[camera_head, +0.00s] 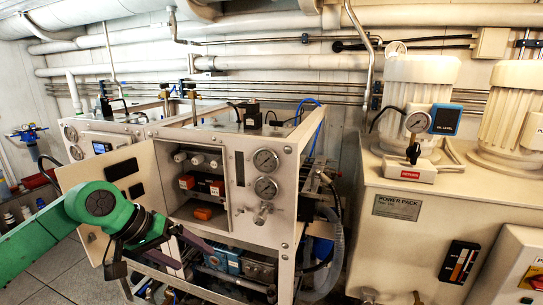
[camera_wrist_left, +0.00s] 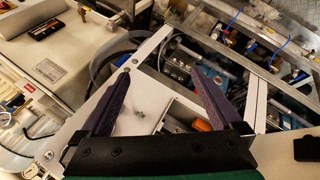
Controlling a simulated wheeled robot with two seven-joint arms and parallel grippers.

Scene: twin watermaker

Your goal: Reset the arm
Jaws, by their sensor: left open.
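My left gripper (camera_head: 192,252), at the end of the green arm, is in front of the open cabinet of the watermaker (camera_head: 240,190). In the left wrist view the two dark purple fingers of my left gripper (camera_wrist_left: 153,62) are spread apart with nothing between them. The frame and panel of the watermaker lie beyond the fingers there. The open cabinet door (camera_head: 112,175) stands behind my left arm, which hides part of it. My right gripper is in neither view.
The cabinet holds switches and an orange part (camera_head: 203,213). Two gauges (camera_head: 266,160) sit on its front panel. A beige power pack (camera_head: 440,215) stands at right with a pressure gauge (camera_head: 417,122). Pipes run along the wall. Grey floor shows at lower left.

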